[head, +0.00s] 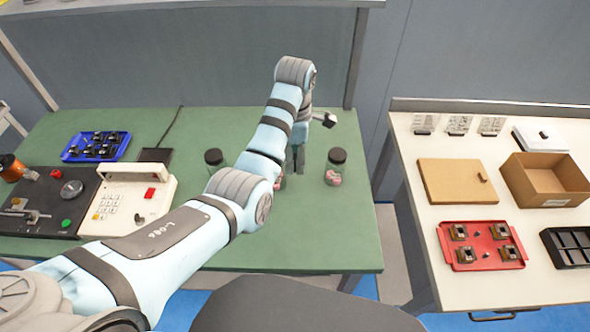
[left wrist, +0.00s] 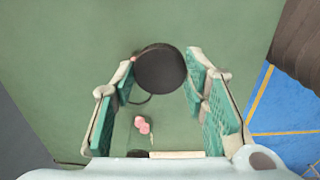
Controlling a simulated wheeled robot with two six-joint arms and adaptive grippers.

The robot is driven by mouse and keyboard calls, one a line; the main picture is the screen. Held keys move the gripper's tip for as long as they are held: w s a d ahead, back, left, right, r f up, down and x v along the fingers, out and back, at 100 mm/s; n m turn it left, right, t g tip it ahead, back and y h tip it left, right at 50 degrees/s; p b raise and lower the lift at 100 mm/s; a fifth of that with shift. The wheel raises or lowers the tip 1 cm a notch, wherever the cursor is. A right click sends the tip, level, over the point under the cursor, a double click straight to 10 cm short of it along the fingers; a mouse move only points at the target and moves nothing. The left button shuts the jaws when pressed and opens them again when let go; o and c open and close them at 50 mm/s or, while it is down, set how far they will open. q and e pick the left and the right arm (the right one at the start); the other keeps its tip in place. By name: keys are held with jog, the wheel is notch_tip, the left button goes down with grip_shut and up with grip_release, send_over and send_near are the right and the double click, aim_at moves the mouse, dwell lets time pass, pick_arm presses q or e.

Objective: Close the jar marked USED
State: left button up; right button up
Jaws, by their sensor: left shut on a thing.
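Three clear jars stand on the green bench. The left jar (head: 214,160) and the right jar (head: 335,167) have black lids, and the right one holds pink bits. The middle jar (head: 280,183), also with pink bits, is mostly hidden behind my left arm. My left gripper (head: 297,166) points down beside it. In the left wrist view, its teal-padded fingers (left wrist: 160,72) are shut on a round black lid (left wrist: 159,69). Pink bits (left wrist: 143,125) show below the lid. I cannot tell whether the lid sits on the jar. No USED marking is readable.
A blue tray (head: 66,156) of dark parts, a keypad machine (head: 130,195) and a winder with a copper spool (head: 12,168) stand left on the green bench (head: 330,235). A white table at right holds a red tray (head: 480,266) and a cardboard box (head: 545,182).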

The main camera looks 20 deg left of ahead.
aim_at(295, 161)
pick_arm(q)
notch_tip(295, 161, up, 7)
jog(key=p, duration=0.5)
jog(key=shift+p, duration=0.35)
jog(key=shift+f, duration=0.1)
jog(key=shift+f, duration=0.1)
